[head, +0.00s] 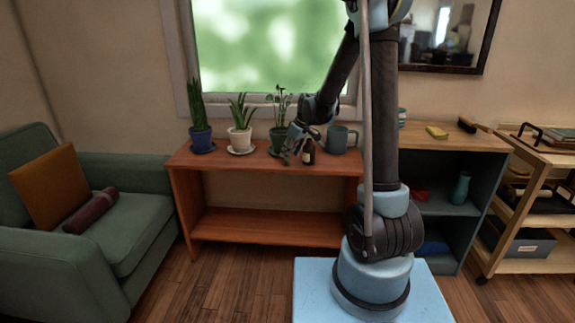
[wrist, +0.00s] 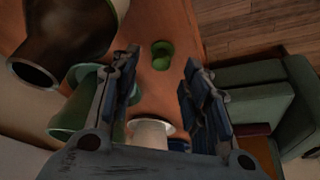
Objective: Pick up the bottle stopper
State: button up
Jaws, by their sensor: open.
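A small green round piece, which looks like the bottle stopper (wrist: 162,55), stands on the orange-brown wooden top in the wrist view. It shows between the two fingertips of my gripper (wrist: 160,64), beyond them and apart from both. My gripper is open and empty. In the head view my gripper (head: 296,144) hangs over the wooden shelf unit (head: 230,162), near the potted plants. I cannot make out the stopper in the head view.
A green pot (wrist: 72,116), a white pot (wrist: 150,132) and a blue pot (head: 201,139) stand nearby.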

jog(key=shift+x, duration=1.7)
jog(key=c, duration=0.8)
